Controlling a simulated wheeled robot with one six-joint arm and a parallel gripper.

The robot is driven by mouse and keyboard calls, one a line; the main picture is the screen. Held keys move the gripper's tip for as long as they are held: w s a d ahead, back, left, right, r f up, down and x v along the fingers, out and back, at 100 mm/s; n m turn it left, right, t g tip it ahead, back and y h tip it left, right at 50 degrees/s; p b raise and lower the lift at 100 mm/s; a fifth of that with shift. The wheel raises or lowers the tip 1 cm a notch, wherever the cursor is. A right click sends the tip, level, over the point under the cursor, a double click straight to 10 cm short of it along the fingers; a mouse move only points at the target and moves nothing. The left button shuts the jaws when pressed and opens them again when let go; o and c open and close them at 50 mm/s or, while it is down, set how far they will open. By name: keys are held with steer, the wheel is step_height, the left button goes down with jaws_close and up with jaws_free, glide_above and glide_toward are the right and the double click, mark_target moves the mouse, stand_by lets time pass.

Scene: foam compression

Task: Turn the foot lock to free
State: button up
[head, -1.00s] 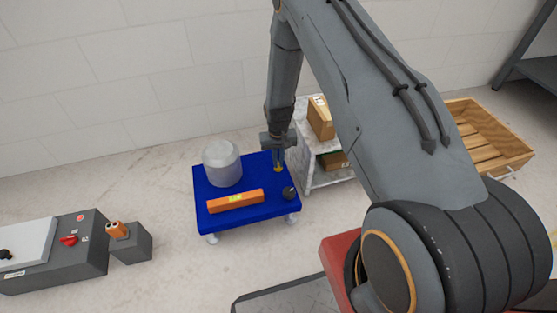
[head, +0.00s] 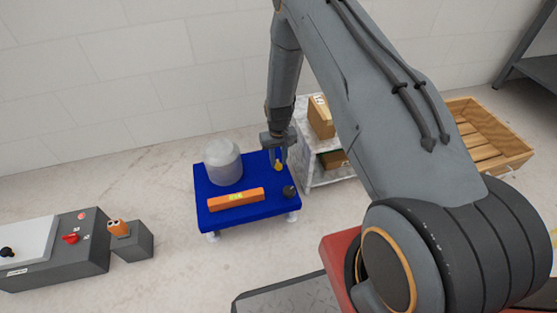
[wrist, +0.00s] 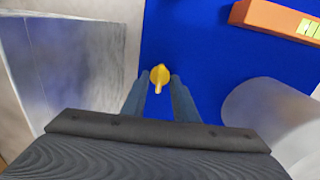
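A small yellow knob (head: 278,167), which looks like the foot lock, sits near the right back edge of the blue platform (head: 253,218). The wrist view shows the yellow knob (wrist: 160,74) with a narrow tab pointing toward the gripper. My gripper (head: 279,156) is over that edge, pointing down. In the wrist view its two fingers (wrist: 159,92) are apart, with the knob in line with the gap. I cannot tell whether they touch it. No lock markings are readable.
An orange level-like bar (head: 235,198), a translucent cylinder (head: 223,165) and a black knob (head: 289,191) are on the platform. A shelf with boxes (head: 318,182) stands close on the right. A grey control box (head: 85,255) is at the left.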

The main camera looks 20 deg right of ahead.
mark_target(278, 164)
steer(key=shift+r, duration=0.15)
step_height(278, 164, up, 8)
steer(key=p, duration=0.2)
steer(key=shift+f, duration=0.2)
stand_by(0.5)
steer(key=s+a+r+n, duration=0.2)
steer(key=s+a+r, duration=0.5)
steer(key=a+r, duration=0.3)
steer(key=s+a+r+n, duration=0.2)
steer(key=s+a+r, duration=0.5)
steer(key=r, duration=0.4)
steer(key=s+a+r+n, duration=0.2)
steer(key=s+r, duration=0.4)
steer(key=s, duration=0.5)
steer(key=s+a+r+n, duration=0.1)
steer(key=s+a+r, duration=0.3)
steer(key=s, duration=0.7)
steer(key=d+r+m+p, duration=0.3)
steer(key=d+r+p, duration=0.8)
steer(key=r+p, duration=0.3)
steer(key=d+r+m+p, duration=0.4)
steer(key=d+r+p, duration=0.7)
steer(key=r+p, duration=0.3)
steer(key=shift+d+r, duration=0.3)
steer(key=shift+r, duration=0.1)
